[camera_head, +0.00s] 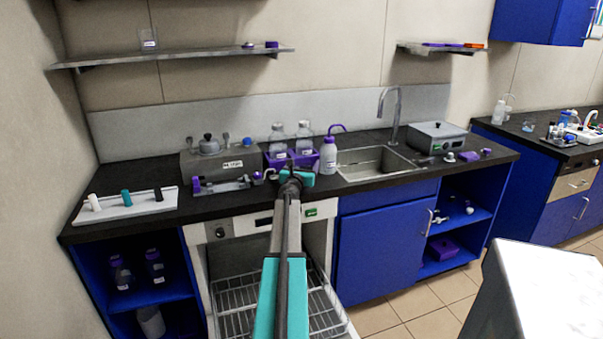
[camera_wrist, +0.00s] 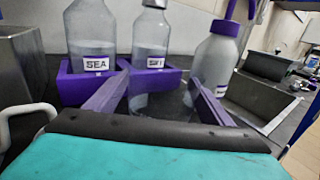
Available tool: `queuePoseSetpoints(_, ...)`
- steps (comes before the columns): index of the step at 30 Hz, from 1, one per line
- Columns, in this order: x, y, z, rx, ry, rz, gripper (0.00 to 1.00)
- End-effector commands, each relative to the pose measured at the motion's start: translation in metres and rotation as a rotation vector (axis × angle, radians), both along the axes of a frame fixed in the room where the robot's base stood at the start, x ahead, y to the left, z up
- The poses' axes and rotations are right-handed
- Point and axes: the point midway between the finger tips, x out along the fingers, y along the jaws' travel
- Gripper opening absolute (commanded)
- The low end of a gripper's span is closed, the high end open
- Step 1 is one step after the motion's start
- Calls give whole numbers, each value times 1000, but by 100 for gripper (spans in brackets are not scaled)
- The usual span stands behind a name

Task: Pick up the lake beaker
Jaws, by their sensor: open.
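No label reading "lake" can be made out in either view. A small clear beaker (camera_head: 149,39) with an unreadable label stands on the upper left shelf, far from my gripper. My gripper (camera_head: 292,180) is over the counter's front edge, before the purple bottle rack. In the wrist view its purple fingers (camera_wrist: 158,98) are spread open. Between them is a faint, clear grey shape (camera_wrist: 165,108), perhaps glass; I cannot tell whether it is a beaker. Behind it stand a bottle labelled SEA (camera_wrist: 91,40) and another labelled bottle (camera_wrist: 151,45).
The purple rack (camera_wrist: 75,88) holds the bottles; a white wash bottle (camera_head: 328,157) stands close at its right. The sink (camera_head: 370,162) lies further right. A grey bath (camera_head: 222,163) is left of the rack. An open dishwasher (camera_head: 232,295) is below my arm.

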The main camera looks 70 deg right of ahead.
Motion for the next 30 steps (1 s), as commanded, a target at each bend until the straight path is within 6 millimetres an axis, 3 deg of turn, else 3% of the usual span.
queuePoseSetpoints(15,1,1,0,0,0,1,75)
queuePoseSetpoints(24,1,1,0,0,0,1,25)
queuePoseSetpoints(30,1,1,0,0,0,1,25)
